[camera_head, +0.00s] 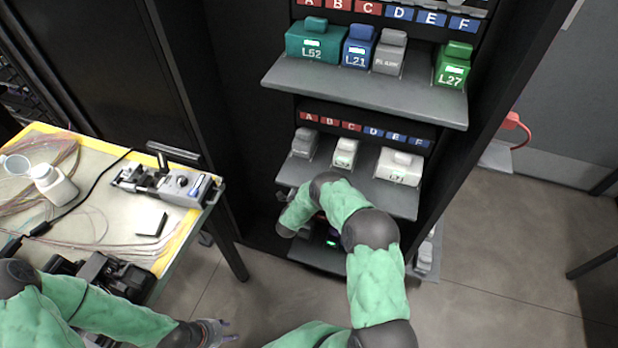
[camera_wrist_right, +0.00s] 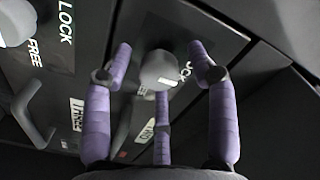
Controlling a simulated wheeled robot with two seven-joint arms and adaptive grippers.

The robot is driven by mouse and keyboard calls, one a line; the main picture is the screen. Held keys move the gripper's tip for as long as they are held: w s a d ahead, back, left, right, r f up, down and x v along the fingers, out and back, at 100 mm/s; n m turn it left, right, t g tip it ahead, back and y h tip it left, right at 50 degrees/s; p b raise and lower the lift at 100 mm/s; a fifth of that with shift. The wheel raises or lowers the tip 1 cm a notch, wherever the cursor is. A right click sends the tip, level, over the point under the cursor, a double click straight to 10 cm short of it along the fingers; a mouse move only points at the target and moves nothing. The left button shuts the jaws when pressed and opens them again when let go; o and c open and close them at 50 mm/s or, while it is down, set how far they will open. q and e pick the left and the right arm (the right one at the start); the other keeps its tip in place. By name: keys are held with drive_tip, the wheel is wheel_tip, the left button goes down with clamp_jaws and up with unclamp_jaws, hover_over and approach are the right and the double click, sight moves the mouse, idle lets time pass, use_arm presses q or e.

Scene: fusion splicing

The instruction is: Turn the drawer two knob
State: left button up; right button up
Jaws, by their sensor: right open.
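In the right wrist view a round grey knob (camera_wrist_right: 159,70) sits on a dark drawer front. My right gripper (camera_wrist_right: 160,62) is open, with its purple fingers spread around the knob. Two fingers stand at its left and right, and a third comes from below. I cannot tell whether any finger touches it. White lettering beside the knob is partly covered. In the head view my right arm reaches to the lower cabinet and hides this gripper and the knob. My left gripper (camera_head: 222,332) is low in the head view, away from the cabinet; its opening is unclear.
Another grey knob (camera_wrist_right: 14,24) with LOCK and FREE lettering and a drawer handle (camera_wrist_right: 34,112) are at the left. Cabinet shelves (camera_head: 365,92) with labelled modules stick out above my right arm. A workbench (camera_head: 105,225) with a splicer (camera_head: 165,185) stands at the left.

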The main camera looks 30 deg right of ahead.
drive_tip(key=c, duration=1.1)
drive_tip(key=shift+d+m, duration=0.1)
drive_tip(key=shift+m, duration=0.3)
drive_tip(key=shift+c, duration=0.2)
drive_tip(key=m, duration=0.8)
drive_tip(key=shift+d, duration=0.1)
drive_tip(key=m, duration=0.9)
drive_tip(key=shift+s+f, duration=0.15)
drive_tip(key=shift+f, duration=0.05)
drive_tip(key=shift+m, duration=0.3)
